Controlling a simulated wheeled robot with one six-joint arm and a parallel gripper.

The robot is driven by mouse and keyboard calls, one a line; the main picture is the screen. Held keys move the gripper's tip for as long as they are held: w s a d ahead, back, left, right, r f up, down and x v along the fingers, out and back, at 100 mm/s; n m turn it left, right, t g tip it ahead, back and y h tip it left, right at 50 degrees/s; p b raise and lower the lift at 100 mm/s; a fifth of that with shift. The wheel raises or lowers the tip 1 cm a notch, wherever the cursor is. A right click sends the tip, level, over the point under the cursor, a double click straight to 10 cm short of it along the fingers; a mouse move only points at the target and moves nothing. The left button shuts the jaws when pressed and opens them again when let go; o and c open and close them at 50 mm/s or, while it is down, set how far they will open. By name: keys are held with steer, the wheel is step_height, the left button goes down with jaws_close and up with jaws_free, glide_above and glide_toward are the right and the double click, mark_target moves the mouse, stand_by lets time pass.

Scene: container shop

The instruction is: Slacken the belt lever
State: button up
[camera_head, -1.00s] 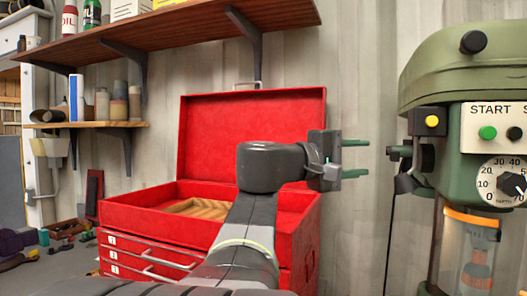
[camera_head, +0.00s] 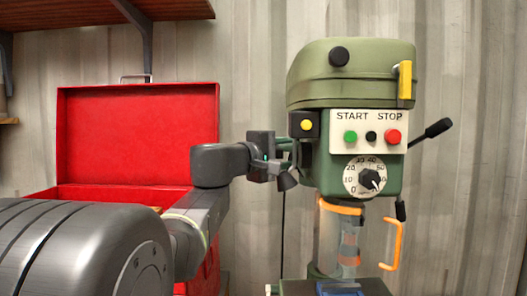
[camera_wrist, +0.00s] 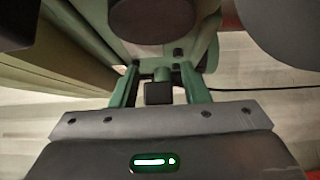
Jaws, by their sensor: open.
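The green drill press (camera_head: 345,120) stands right of my arm in the head view. A dark lever end (camera_head: 287,181) shows at its left side, beside my gripper; I take it for the belt lever, but its upper part is hidden. My gripper (camera_head: 287,153) is at the left side of the press head, its fingers partly hidden. In the wrist view, my gripper (camera_wrist: 160,86) has its two green fingers apart. A dark square block (camera_wrist: 158,93) on a green mount lies between them in the picture; I cannot tell whether they touch it.
A yellow latch (camera_head: 405,80) and a black-knobbed handle (camera_head: 438,128) are on the press's right side. Start (camera_head: 350,137) and stop (camera_head: 393,136) buttons and a dial (camera_head: 368,178) face front. An open red toolbox (camera_head: 140,135) stands left, behind my arm. A shelf (camera_head: 150,12) hangs above.

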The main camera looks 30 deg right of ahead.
jaws_close()
steer(key=shift+f+b, duration=0.25)
steer(key=shift+b, duration=0.25)
